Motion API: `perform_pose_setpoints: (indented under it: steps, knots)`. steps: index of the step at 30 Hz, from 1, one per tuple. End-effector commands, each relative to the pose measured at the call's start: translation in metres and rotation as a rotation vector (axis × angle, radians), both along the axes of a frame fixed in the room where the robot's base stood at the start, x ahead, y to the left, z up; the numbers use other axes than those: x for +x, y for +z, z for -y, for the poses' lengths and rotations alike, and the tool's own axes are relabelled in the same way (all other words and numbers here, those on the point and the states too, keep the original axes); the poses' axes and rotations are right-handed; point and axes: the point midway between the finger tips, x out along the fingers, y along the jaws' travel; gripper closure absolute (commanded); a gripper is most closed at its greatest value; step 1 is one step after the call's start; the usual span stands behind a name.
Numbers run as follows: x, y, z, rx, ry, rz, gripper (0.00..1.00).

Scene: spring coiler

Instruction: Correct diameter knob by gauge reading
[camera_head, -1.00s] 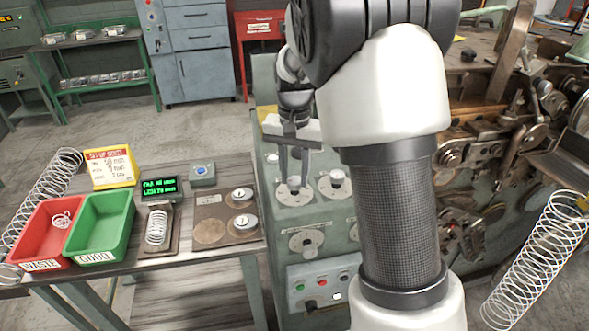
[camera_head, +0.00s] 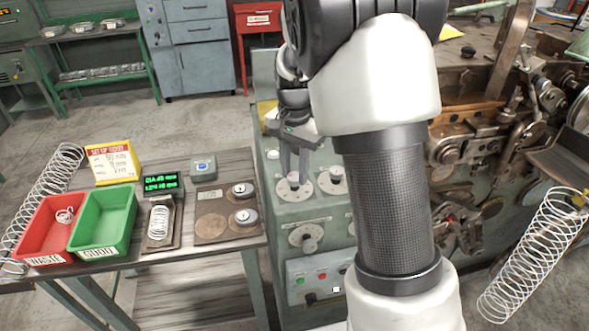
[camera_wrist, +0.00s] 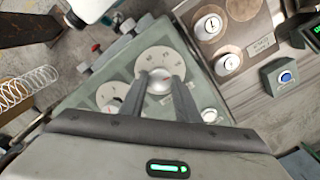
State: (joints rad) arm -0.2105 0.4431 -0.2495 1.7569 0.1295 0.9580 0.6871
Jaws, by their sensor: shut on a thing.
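My gripper (camera_head: 293,180) points down at the sloped face of the green-grey machine panel (camera_head: 275,220). It is shut on a round silver knob (camera_wrist: 160,80) with a pale scale disc around it. The knob also shows between the fingertips in the head view (camera_head: 294,182); its label is too small to read. The gauge display (camera_head: 162,184) on the table has green digits in two lines, too small to read surely. A short spring (camera_head: 158,222) lies on the plate in front of it. A yellow set-up card (camera_head: 110,162) stands behind the bins.
A second knob (camera_head: 335,178) sits close right of the held one, and another (camera_head: 307,237) is below. A button row (camera_head: 320,280) is lower down. The table holds a red waste bin (camera_head: 45,228), a green good bin (camera_head: 103,218), a blue-button box (camera_head: 203,168) and a board with two round pieces (camera_head: 212,229).

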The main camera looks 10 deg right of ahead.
Motion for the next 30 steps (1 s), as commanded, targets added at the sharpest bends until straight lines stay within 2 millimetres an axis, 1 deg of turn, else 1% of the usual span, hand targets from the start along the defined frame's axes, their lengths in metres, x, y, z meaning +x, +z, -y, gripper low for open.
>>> perform_pose_setpoints:
  steps: [2, 3, 6, 14, 17, 19, 23, 30]
  knots:
    - [0.001, 0.001, 0.0, 0.0, -0.002, 0.003, 0.93]
    - [0.001, 0.001, 0.0, 0.0, -0.002, 0.003, 0.68]
    - [0.001, 0.001, 0.0, 0.001, -0.002, 0.002, 0.52]
    - [0.0, 0.0, 0.0, 0.001, 0.0, 0.001, 0.52]
    - [0.001, 0.004, 0.0, 0.001, 0.0, 0.002, 0.52]
    - [0.001, 0.012, 0.0, 0.001, 0.0, 0.004, 0.52]
    - [0.001, 0.036, 0.0, 0.001, 0.0, 0.006, 0.52]
    - [0.001, 0.096, 0.0, 0.0, 0.0, 0.007, 0.52]
